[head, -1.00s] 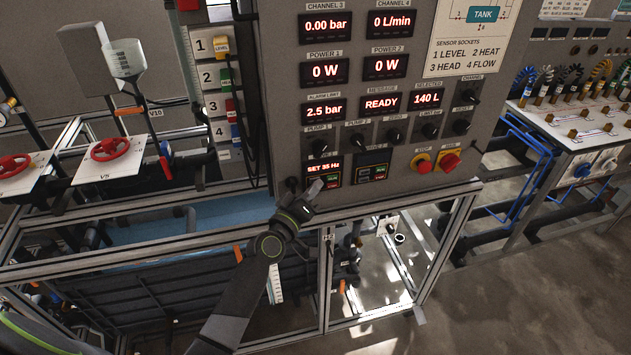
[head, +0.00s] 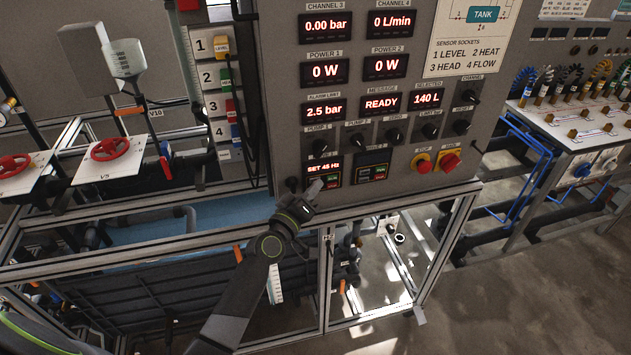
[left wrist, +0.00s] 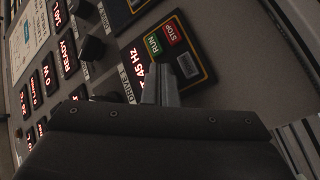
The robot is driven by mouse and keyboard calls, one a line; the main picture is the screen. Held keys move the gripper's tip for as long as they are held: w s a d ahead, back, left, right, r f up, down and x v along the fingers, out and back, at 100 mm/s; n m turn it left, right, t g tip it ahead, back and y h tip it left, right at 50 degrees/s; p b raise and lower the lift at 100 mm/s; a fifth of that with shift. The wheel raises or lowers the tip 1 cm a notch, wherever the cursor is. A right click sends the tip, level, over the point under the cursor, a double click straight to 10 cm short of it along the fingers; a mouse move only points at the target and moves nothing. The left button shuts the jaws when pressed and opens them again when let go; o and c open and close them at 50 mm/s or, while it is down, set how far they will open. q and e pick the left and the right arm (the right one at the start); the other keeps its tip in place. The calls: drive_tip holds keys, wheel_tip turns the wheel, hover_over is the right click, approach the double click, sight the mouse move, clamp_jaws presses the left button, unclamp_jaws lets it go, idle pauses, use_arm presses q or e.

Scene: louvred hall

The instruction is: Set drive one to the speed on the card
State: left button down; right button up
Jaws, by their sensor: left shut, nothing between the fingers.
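The drive one unit (head: 320,168) sits low on the grey control panel, and its red display reads SET 45 Hz. In the left wrist view its display (left wrist: 136,72) shows 45 HZ, beside a green RUN key (left wrist: 153,45), a red STOP key (left wrist: 173,33) and a grey key (left wrist: 188,66). My left gripper (head: 316,187) is shut and empty, its tips at the lower part of this keypad. In the left wrist view the fingertips (left wrist: 166,72) cover part of the keypad, so contact is unclear. I cannot make out a speed card. My right gripper is out of view.
A second drive unit (head: 372,168) is just right of drive one. Knobs (head: 393,135) stick out above, and a yellow-based red switch (head: 450,161) and a red stop button (head: 422,164) are further right. A metal frame rail (head: 400,207) runs below the panel.

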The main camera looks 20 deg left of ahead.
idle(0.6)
use_arm(q)
drive_tip(key=shift+s+d, duration=0.45)
drive_tip(key=shift+s, duration=0.2)
drive_tip(key=shift+s+d, duration=0.7)
drive_tip(key=shift+s, duration=0.35)
drive_tip(key=shift+s+d, duration=0.7)
drive_tip(key=shift+s, duration=0.3)
